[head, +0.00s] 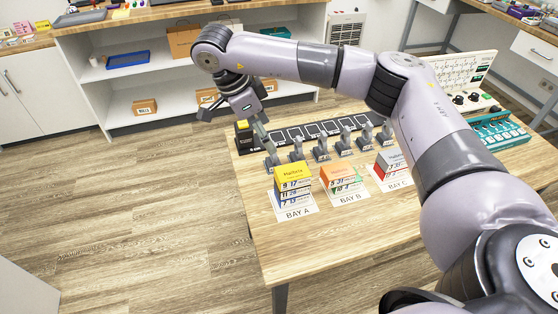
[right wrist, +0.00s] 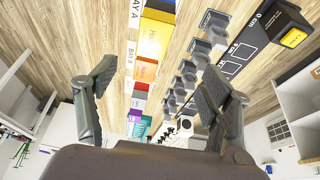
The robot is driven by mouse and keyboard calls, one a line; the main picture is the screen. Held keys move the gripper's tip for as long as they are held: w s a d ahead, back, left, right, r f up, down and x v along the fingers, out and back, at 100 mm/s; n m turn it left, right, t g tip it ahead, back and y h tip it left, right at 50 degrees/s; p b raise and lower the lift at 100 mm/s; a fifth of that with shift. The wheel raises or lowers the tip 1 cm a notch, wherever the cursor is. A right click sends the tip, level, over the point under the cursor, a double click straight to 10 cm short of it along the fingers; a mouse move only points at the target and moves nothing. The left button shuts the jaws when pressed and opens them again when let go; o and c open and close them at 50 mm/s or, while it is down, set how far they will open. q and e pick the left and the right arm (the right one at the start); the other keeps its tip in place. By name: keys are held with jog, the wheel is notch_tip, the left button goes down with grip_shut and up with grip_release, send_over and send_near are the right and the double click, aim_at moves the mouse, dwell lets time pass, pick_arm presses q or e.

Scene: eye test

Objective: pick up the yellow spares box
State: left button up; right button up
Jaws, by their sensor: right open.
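The yellow box (head: 293,173) is on top of a stack in Bay A, over blue-and-white boxes (head: 294,194). The stack stands on a white card (head: 296,213) marked BAY A. The yellow box also shows in the right wrist view (right wrist: 154,40), beyond the fingers. My right gripper (head: 236,127) is open and empty, above and left of the stack in the head view, apart from it. Its two fingers are spread wide in the right wrist view (right wrist: 158,72). My left gripper is not in view.
Bay B has a stack with an orange top (head: 339,173); Bay C has one with a grey top (head: 391,158). Several grey stands (head: 320,149) line up behind the stacks, before a black ruled strip (head: 310,131) ending at a black block with yellow (head: 242,126). The table front is clear (head: 330,240).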

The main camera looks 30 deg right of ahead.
jog(key=d, duration=0.1)
jog(key=p, duration=0.3)
send_near(292, 171)
jog(key=shift+s+d+f, duration=0.1)
jog(key=shift+d+f, duration=0.4)
jog(key=shift+f, duration=0.25)
jog(key=x, duration=0.3)
jog(key=shift+f, duration=0.2)
jog(key=shift+d+f+p, duration=0.15)
jog(key=shift+f+p, duration=0.2)
jog(key=shift+p, duration=0.05)
jog(key=p+x, duration=0.1)
jog(key=x, duration=0.2)
jog(key=shift+f, duration=0.25)
jog(key=shift+s+d+f, duration=0.1)
jog(key=shift+d+f, duration=0.1)
jog(key=shift+f, duration=0.2)
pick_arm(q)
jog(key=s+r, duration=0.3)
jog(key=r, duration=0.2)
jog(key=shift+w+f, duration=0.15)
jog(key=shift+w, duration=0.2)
pick_arm(e)
jog(key=shift+f, duration=0.2)
